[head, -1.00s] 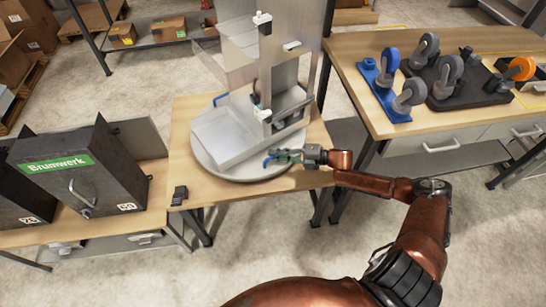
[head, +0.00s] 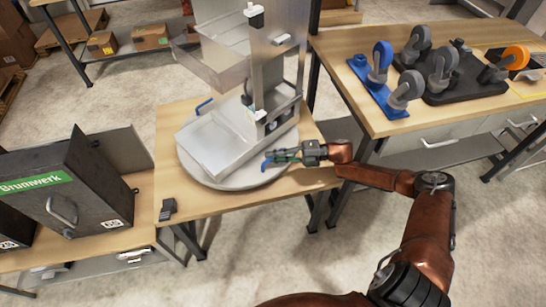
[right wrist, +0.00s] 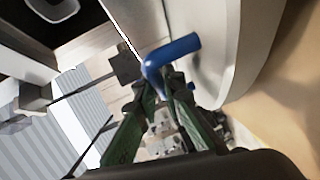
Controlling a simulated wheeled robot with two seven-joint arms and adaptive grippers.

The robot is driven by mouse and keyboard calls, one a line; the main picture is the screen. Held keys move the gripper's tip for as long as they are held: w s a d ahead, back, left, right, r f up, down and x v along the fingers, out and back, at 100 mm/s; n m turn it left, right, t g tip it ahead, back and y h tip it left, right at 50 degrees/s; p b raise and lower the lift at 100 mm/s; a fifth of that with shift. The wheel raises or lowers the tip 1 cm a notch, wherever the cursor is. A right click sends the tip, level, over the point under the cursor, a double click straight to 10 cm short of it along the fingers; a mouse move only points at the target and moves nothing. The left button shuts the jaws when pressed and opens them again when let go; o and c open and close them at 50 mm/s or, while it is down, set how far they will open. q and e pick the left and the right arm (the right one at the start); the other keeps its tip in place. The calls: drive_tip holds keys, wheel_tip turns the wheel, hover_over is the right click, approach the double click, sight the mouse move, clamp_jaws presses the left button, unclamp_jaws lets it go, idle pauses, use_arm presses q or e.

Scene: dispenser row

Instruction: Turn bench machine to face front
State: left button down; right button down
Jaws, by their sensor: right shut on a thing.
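The bench machine (head: 225,140) is a pale metal unit with an upright column and a tray. It stands on a round grey turntable (head: 215,180) on a wooden bench. Its tray points toward the lower left in the head view. My right gripper (head: 283,158) is at the turntable's right side, shut on a blue handle (head: 268,162). In the right wrist view the blue handle (right wrist: 172,52) is bent and sits between the green fingertips (right wrist: 165,88). A second blue handle (head: 204,105) shows at the machine's far left. My left gripper is not in view.
A dark box labelled Brumwerk (head: 75,195) stands on the bench at left. A small dark block (head: 167,208) lies near the machine bench's front left corner. A right bench (head: 400,125) holds caster wheels. Open floor lies in front.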

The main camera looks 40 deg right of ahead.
drive_tip(key=shift+s+f, duration=0.1)
drive_tip(key=shift+f, duration=0.05)
drive_tip(key=c, duration=2)
unclamp_jaws()
